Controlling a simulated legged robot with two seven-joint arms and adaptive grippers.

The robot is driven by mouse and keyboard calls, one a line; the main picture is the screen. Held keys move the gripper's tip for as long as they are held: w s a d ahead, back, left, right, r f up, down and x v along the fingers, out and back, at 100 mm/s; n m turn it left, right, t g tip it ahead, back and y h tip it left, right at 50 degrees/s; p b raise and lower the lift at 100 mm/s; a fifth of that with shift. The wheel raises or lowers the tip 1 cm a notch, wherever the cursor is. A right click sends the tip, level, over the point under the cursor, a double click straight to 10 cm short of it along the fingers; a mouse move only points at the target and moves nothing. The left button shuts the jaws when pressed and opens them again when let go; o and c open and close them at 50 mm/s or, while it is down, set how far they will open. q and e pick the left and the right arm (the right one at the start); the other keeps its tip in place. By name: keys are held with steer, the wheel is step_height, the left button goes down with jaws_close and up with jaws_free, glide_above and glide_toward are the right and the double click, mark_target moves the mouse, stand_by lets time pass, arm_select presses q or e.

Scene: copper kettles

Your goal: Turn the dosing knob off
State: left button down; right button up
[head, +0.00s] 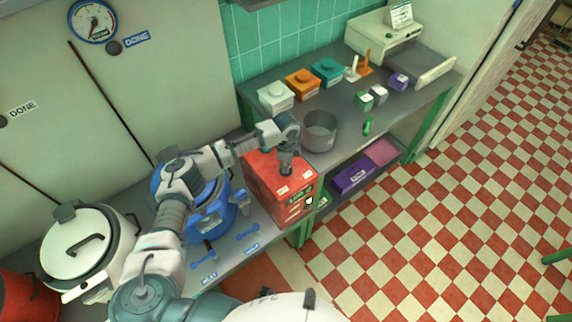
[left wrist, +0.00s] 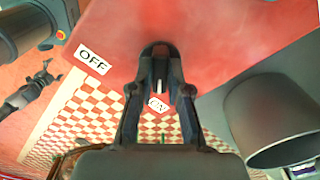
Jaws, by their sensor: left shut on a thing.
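The red dosing box (head: 262,172) stands on the counter, with white labels on its top. My left gripper (head: 286,170) reaches down onto this top from above. In the left wrist view the fingers (left wrist: 160,85) are shut around the dark dosing knob (left wrist: 160,68). The knob's pale pointer line points down in that view, towards the ON label (left wrist: 158,103), which is partly covered by the fingers. The OFF label (left wrist: 92,60) lies up and to the left. The knob itself is hidden by the gripper in the head view. My right gripper does not show.
A grey pot (head: 320,132) stands close behind the box, to its right. A blue kettle (head: 216,212) is to the left, and a white kettle (head: 80,245) farther left. White, orange and teal containers (head: 302,84) line the back of the counter.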

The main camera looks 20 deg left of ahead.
arm_select(q)
steer(key=m+p, duration=0.3)
steer(key=shift+r+m, duration=0.2)
steer(key=shift+m, duration=0.1)
steer(key=m+p, duration=0.2)
steer(key=m, duration=0.2)
steer(key=shift+w, duration=0.1)
steer(key=m+p, duration=0.1)
steer(key=m, duration=0.9)
steer(key=shift+w+p, duration=0.1)
steer(key=shift+p, duration=0.2)
steer(key=c, duration=1.1)
jaws_free()
steer(key=shift+f, duration=0.15)
step_height(320, 180, up, 12)
steer(key=shift+f, duration=0.1)
